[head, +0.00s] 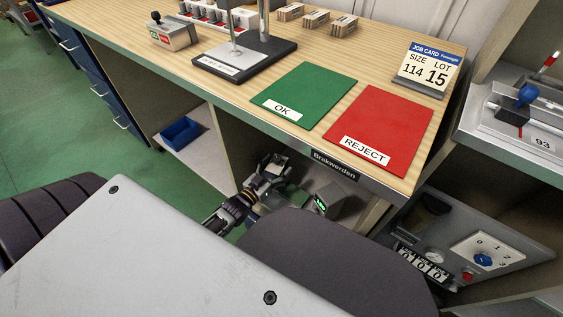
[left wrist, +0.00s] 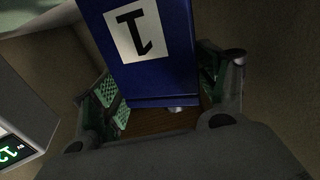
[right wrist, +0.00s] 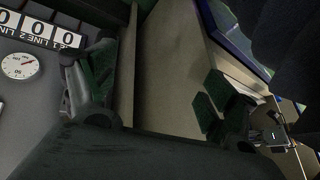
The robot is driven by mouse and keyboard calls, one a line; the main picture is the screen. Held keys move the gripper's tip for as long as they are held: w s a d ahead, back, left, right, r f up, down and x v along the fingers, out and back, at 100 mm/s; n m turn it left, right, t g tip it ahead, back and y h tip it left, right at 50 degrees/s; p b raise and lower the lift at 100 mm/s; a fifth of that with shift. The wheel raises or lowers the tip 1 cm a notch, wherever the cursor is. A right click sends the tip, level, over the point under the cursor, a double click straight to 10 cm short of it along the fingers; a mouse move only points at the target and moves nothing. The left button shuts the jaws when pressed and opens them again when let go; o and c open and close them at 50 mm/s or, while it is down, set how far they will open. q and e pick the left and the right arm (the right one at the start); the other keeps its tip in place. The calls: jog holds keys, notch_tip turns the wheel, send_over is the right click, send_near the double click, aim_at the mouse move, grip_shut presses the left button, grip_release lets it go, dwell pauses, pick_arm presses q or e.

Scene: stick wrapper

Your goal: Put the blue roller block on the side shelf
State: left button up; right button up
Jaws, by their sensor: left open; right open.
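A blue block (left wrist: 155,65) with a white label bearing a black "1" fills the upper middle of the left wrist view. My left gripper (left wrist: 162,88) is open, with one finger on each side of the block and gaps showing near its lower end. In the head view my left gripper (head: 270,168) is low in the recess under the workbench; I cannot make out the block there. My right gripper (left wrist: 162,88) does not show in the head view; in the right wrist view its fingers (right wrist: 155,90) are open and empty. A side shelf (head: 200,155) is under the bench at left.
A blue bin (head: 181,133) stands on that shelf. A grey device with a green display (head: 320,206) is beside my left gripper. The bench top (head: 250,85) edge overhangs the recess. A panel with counters and a dial (head: 470,250) is at right, near my right gripper.

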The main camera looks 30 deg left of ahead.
aim_at(271, 173)
pick_arm(q)
jog(key=shift+s+a+r+p, duration=0.15)
jog(key=shift+s+p, duration=0.3)
jog(key=shift+s, duration=1.1)
jog(key=shift+s+a, duration=0.15)
jog(key=shift+s, duration=0.3)
pick_arm(e)
jog(key=shift+d+r+g, duration=0.15)
jog(key=shift+r, duration=0.55)
jog(key=shift+d+r+g, duration=0.15)
jog(key=shift+r, duration=0.55)
jog(key=shift+a, duration=0.1)
pick_arm(q)
jog(key=o, duration=0.6)
pick_arm(e)
jog(key=shift+f, duration=0.1)
jog(key=shift+s, duration=0.1)
pick_arm(q)
jog(key=shift+s, duration=0.1)
